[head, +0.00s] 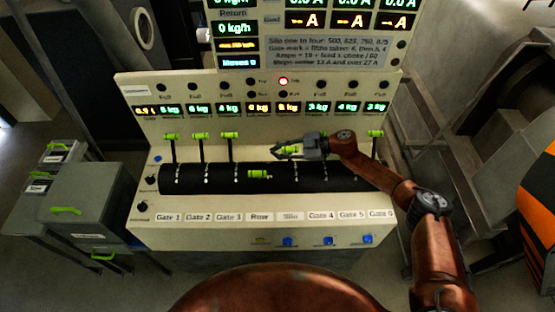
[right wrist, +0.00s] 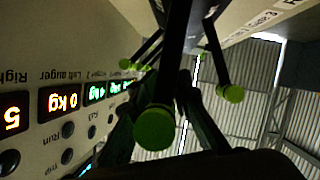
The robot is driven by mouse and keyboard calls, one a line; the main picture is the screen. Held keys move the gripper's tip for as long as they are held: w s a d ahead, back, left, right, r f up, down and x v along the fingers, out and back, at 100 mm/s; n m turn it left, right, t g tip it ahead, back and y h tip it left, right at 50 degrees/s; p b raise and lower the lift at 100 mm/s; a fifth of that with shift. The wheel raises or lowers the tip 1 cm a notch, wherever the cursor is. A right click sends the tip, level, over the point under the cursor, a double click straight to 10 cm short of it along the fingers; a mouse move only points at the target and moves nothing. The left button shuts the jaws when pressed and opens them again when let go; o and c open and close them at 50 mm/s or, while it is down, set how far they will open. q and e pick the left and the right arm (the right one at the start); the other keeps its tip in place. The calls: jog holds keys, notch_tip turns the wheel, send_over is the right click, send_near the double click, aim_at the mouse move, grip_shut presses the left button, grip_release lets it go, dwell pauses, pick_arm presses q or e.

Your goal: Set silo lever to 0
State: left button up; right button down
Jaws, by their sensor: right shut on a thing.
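The silo lever's green knob (head: 291,149) stands above the label "Silo" (head: 290,216) on the console. My right gripper (head: 289,151) reaches in from the right and is shut on the silo lever, at its knob. In the right wrist view, a large green knob (right wrist: 153,128) sits between my dark fingers. The lever's shaft and its exact setting on the scale are hidden by the gripper. My left gripper is not in view.
Gate levers 1 (head: 171,136), 2 (head: 200,136) and 3 (head: 229,135) stand raised to the left. The neighbouring lever (head: 259,174) is lower, close to my gripper. The far-right lever (head: 376,133) is raised. My arm covers part of the right side.

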jog(key=shift+m+g, duration=0.4)
jog(key=shift+m, duration=0.2)
jog(key=shift+w+f+b, duration=0.2)
jog(key=shift+w+b, duration=0.6)
jog(key=shift+w+f+b, duration=0.15)
jog(key=shift+w+b, duration=0.6)
jog(key=shift+b, duration=0.1)
jog(key=shift+w+f+b, duration=0.2)
jog(key=shift+w+b, duration=0.6)
jog(key=shift+d+f, duration=0.1)
jog(key=c, duration=2)
grip_release()
jog(key=shift+o, duration=1)
jog(key=v, duration=1.2)
